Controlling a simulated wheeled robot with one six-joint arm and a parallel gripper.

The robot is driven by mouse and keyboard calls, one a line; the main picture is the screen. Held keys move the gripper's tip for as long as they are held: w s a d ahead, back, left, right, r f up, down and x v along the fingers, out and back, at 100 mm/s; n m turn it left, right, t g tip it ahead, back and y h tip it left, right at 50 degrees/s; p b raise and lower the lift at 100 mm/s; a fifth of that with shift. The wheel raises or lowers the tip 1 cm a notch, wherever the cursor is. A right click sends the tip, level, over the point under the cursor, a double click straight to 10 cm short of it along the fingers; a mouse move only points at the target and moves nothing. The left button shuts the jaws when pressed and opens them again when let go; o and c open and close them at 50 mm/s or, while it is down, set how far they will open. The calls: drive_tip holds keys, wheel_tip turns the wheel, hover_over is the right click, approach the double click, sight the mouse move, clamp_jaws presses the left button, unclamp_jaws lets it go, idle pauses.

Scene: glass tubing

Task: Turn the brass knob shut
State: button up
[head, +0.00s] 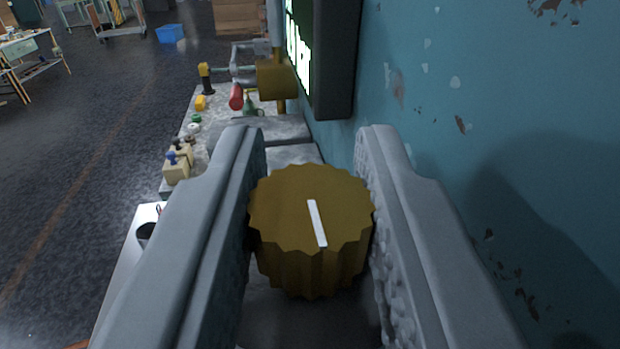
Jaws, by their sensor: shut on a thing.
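The brass knob (285,215) is a ridged, round knob with a white mark on its top face. The mark runs nearly up and down in the picture, its upper end leaning slightly left. My gripper (311,190) is shut on the knob, one grey finger on its left side and one on its right. The lower part of the knob and what it is mounted on are in shadow and mostly hidden between the fingers.
A teal wall (480,110) with chipped paint stands close on the right. A dark-framed panel (336,60) with a lit face hangs ahead. A bench (212,122) with small fittings and a red handle (236,97) lies beyond the knob. Open floor (85,140) is on the left.

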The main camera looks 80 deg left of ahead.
idle(0.4)
drive_tip(key=o, duration=1)
drive_tip(key=shift+c, duration=0.2)
drive_tip(key=shift+d, duration=0.1)
